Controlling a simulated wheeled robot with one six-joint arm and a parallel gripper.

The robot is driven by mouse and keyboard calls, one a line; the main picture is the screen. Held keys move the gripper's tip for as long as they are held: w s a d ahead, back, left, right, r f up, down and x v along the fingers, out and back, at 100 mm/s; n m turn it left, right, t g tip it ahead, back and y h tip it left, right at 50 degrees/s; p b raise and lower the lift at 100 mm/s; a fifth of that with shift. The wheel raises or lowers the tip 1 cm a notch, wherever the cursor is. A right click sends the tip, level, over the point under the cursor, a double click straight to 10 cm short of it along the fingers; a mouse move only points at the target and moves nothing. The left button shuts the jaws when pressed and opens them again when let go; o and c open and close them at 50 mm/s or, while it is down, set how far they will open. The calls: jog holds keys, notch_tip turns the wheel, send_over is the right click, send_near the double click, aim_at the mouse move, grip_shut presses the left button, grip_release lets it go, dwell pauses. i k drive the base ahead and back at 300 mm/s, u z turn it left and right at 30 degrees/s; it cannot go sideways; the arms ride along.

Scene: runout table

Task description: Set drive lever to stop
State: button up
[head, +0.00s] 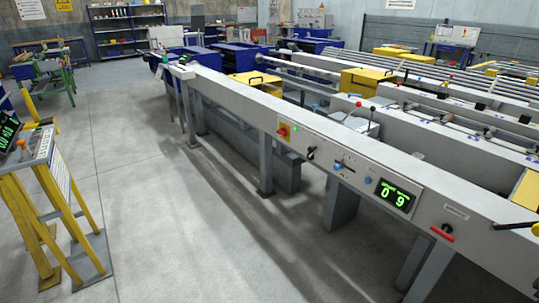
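The long grey runout table (380,152) runs from the back left to the front right. Its front face carries several controls, with labels too small to read. My gripper is not in view.
A yellow-legged stand (62,190) with a panel is at the left. Open grey floor (180,235) lies before the table. Blue cabinets (240,55) stand behind.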

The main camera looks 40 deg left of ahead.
aim_at(310, 156)
jog(key=u, duration=1.3)
